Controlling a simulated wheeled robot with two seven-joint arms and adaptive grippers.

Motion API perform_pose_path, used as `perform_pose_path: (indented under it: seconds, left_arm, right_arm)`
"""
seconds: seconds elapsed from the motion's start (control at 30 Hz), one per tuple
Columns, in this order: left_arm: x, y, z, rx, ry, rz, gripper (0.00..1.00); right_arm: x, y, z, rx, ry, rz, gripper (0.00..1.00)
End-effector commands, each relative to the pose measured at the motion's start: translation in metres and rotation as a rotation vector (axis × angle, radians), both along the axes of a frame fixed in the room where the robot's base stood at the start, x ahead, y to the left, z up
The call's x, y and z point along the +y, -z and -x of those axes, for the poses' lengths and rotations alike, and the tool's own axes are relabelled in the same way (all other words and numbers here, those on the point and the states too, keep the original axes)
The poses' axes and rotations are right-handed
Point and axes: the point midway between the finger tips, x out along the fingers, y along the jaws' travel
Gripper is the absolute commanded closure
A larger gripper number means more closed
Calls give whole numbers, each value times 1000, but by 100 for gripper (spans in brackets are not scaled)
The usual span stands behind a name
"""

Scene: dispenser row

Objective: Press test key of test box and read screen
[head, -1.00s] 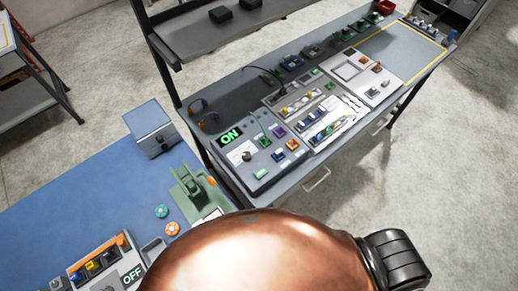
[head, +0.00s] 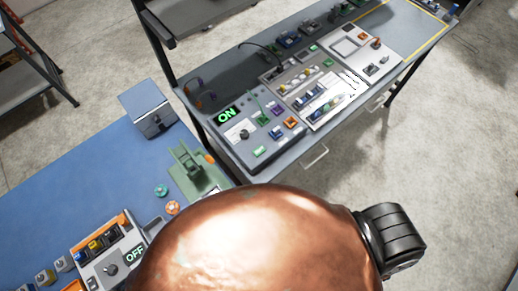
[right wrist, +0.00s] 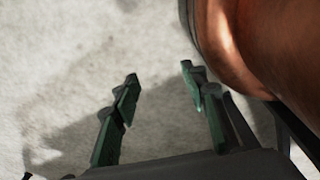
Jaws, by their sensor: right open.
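A grey box with a lit green ON screen (head: 227,115) and a row of coloured keys stands on the far grey bench. A second box with a lit OFF screen (head: 135,254) and a dark knob (head: 111,269) stands on the near blue bench. The frames do not show for sure which one is the test box. My right gripper (right wrist: 160,73) is open and empty in the right wrist view, over bare concrete floor. No box shows in that view. Neither gripper shows in the head view, where a copper-coloured arm part of mine hides the lower middle.
A grey metal box (head: 147,106) stands on the blue bench's back edge. A green fixture (head: 193,168) and two small round pieces lie nearby. A panel with more switches (head: 362,55) is farther along the grey bench. Open floor lies at the right.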

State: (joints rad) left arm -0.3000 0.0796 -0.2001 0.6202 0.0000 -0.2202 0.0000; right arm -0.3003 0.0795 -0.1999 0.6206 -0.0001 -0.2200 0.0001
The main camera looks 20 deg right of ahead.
Motion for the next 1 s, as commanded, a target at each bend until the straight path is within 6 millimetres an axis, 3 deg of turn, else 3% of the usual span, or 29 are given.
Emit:
perform_pose_path:
  seconds: [0.53, 1.0]
  left_arm:
    - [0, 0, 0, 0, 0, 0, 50]
    - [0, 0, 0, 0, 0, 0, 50]
  right_arm:
    - [0, 0, 0, 0, 0, 0, 99]
    - [0, 0, 0, 1, 0, 0, 100]
